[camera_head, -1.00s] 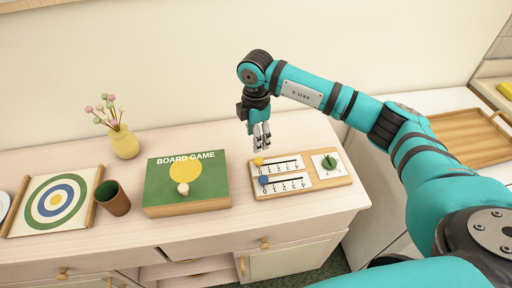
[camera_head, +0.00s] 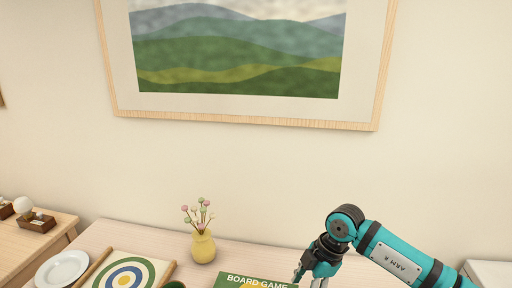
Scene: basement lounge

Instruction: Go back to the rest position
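My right arm comes in from the lower right, in teal and black. My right gripper (camera_head: 315,278) points down beside the right end of the green board game box (camera_head: 240,280) at the bottom edge of the head view. Its fingertips are cut off by the frame's edge, so its opening cannot be made out. My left gripper is not in view.
A yellow vase (camera_head: 203,247) with flowers stands on the cabinet top (camera_head: 115,238). A target board (camera_head: 128,272) and white plate (camera_head: 62,268) lie to its left. A framed landscape picture (camera_head: 235,50) hangs on the wall above.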

